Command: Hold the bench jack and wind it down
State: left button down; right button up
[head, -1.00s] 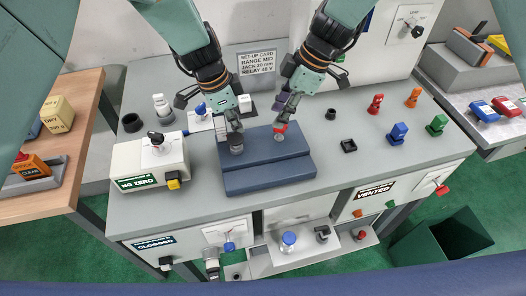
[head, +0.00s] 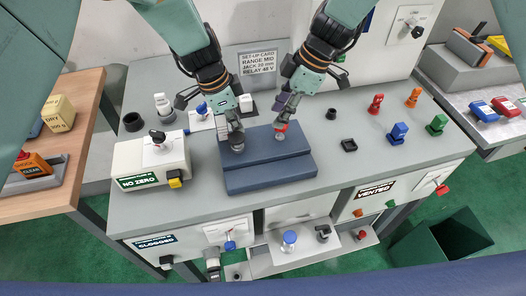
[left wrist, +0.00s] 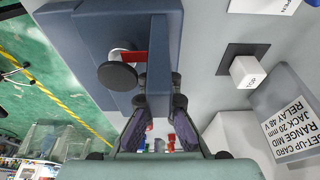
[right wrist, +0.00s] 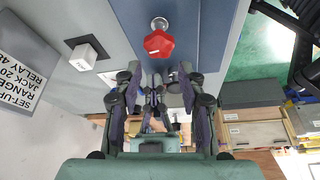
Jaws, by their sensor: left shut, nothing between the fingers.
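The bench jack is a dark blue stepped block (head: 268,178) on the grey bench. A red star-shaped knob (right wrist: 158,43) on it shows in the right wrist view beside a silver round end (right wrist: 159,23). A dark round disc (left wrist: 117,75) and a red part (left wrist: 133,57) show in the left wrist view. My left gripper (head: 237,141) is shut and empty, low over the block's left end, close to a grey round part. My right gripper (head: 281,123) is open at the red knob; its fingers (right wrist: 158,78) stand apart. Contact is unclear.
A white NO ZERO box (head: 150,163) stands left of the jack. A set-up card (head: 257,62) stands behind. Open bench lies in front of the block.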

pick_arm(q)
jog(key=shift+w+d+f, duration=0.1)
jog(key=shift+w+f, duration=0.05)
jog(key=shift+f, duration=0.3)
pick_arm(e)
jog(key=shift+w+f, duration=0.15)
jog(key=shift+f, duration=0.15)
pick_arm(q)
jog(key=shift+f, duration=0.1)
jog(key=shift+f+b, duration=0.25)
jog(key=shift+b, duration=0.15)
pick_arm(e)
jog(key=shift+f, duration=0.15)
pick_arm(q)
jog(key=shift+s+f, duration=0.1)
jog(key=shift+s, duration=0.2)
pick_arm(e)
jog(key=shift+s, duration=0.25)
